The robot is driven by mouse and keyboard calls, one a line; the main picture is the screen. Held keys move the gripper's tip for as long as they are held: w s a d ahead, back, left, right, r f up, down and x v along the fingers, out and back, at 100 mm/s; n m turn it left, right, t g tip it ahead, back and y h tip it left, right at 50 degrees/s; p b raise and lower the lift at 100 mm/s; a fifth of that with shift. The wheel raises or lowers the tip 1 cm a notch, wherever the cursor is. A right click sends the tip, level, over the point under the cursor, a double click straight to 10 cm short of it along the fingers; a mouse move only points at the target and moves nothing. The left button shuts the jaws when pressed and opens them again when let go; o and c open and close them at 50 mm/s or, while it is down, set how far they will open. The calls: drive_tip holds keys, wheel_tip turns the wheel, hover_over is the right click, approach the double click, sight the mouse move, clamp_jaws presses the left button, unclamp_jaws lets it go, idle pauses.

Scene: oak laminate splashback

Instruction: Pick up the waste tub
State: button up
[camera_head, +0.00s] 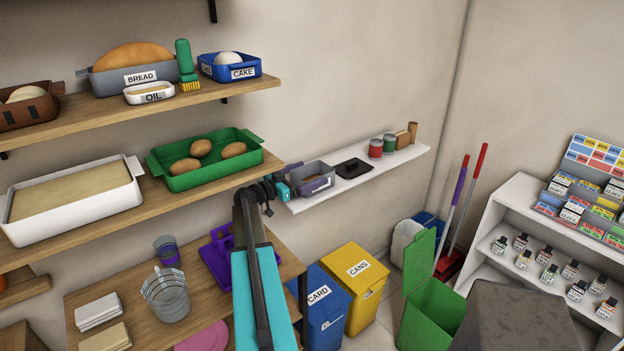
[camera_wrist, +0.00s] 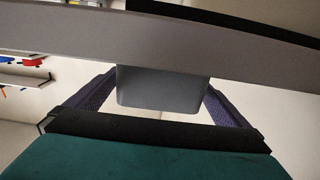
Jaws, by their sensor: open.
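A grey open tub (camera_head: 325,181), which I take to be the waste tub, stands at the near end of the narrow white wall shelf (camera_head: 385,165). My gripper (camera_head: 303,177) is at the tub, with purple fingers open. In the wrist view the tub's wide rim (camera_wrist: 70,32) crosses the top and its body (camera_wrist: 162,90) sits between my fingers (camera_wrist: 160,98). A small gap seems to show beside each finger; contact is not clear. My gripper partly hides the tub's near side in the head view.
A black flat item (camera_head: 353,168) lies right beside the tub. Blue (camera_head: 322,310) and yellow (camera_head: 358,290) bins stand below.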

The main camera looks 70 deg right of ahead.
sight(313, 164)
drive_tip(key=shift+p+x, duration=0.45)
drive_tip(key=shift+x, duration=0.75)
drive_tip(key=c, duration=1.4)
drive_tip(key=shift+r, duration=0.2)
drive_tip(key=shift+r+b, duration=1.35)
drive_tip(key=shift+r, duration=0.15)
drive_tip(key=s+a+r+b, duration=0.1)
drive_tip(key=s+a+b, duration=0.5)
drive_tip(key=s+a, duration=0.4)
drive_tip(key=shift+a+r, duration=0.35)
drive_tip(key=shift+a, duration=0.85)
